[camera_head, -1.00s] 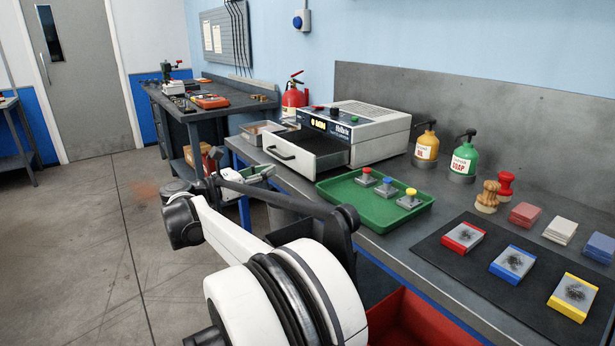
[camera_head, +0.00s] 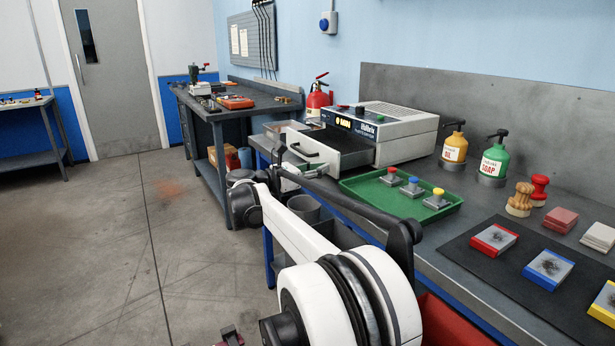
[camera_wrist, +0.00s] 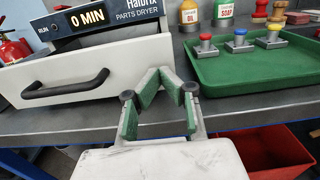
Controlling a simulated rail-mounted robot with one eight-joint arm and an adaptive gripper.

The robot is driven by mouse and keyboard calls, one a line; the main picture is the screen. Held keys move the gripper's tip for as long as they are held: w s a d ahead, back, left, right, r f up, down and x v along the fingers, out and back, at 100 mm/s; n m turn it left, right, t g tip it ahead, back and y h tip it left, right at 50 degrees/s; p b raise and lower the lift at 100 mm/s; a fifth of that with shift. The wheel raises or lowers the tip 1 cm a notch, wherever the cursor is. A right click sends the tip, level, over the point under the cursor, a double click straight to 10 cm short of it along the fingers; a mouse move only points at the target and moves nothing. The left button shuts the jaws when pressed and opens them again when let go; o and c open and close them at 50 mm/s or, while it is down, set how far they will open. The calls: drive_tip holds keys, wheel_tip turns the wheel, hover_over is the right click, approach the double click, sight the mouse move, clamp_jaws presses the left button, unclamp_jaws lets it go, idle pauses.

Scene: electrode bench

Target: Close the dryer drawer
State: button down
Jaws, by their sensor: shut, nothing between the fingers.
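The parts dryer (camera_head: 402,132) is a white box on the bench, with a lit "0 MIN" display that reads clearly in the wrist view (camera_wrist: 90,17). Its drawer (camera_head: 345,148) is pulled out toward the left, and the inside shows dark. The drawer's white front with a black bar handle (camera_head: 303,150) faces the aisle. In the wrist view the handle (camera_wrist: 66,88) is left of my gripper (camera_wrist: 163,72). My gripper, with green pads, is shut and empty, its tips beside the right end of the drawer front; contact cannot be told. In the head view my gripper (camera_head: 304,172) is below the drawer.
A green tray (camera_head: 440,212) with several coloured-knob pieces sits right of the drawer. Soap and oil bottles stand behind it. A tray (camera_head: 278,128) and a fire extinguisher (camera_head: 317,98) are beyond the drawer. A red bin (camera_wrist: 280,150) is below the bench edge. The aisle floor is clear.

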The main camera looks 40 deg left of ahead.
sight(367, 157)
drive_tip(key=shift+x, duration=0.8)
drive_tip(key=shift+w, duration=0.15)
drive_tip(key=p+x, duration=0.3)
drive_tip(key=x, duration=1.2)
drive_tip(key=shift+w+p, duration=0.1)
drive_tip(key=shift+p, duration=0.25)
drive_tip(key=shift+d, duration=0.1)
drive_tip(key=p+v, duration=0.1)
drive_tip(key=v, duration=1.3)
drive_tip(key=shift+p, duration=0.3)
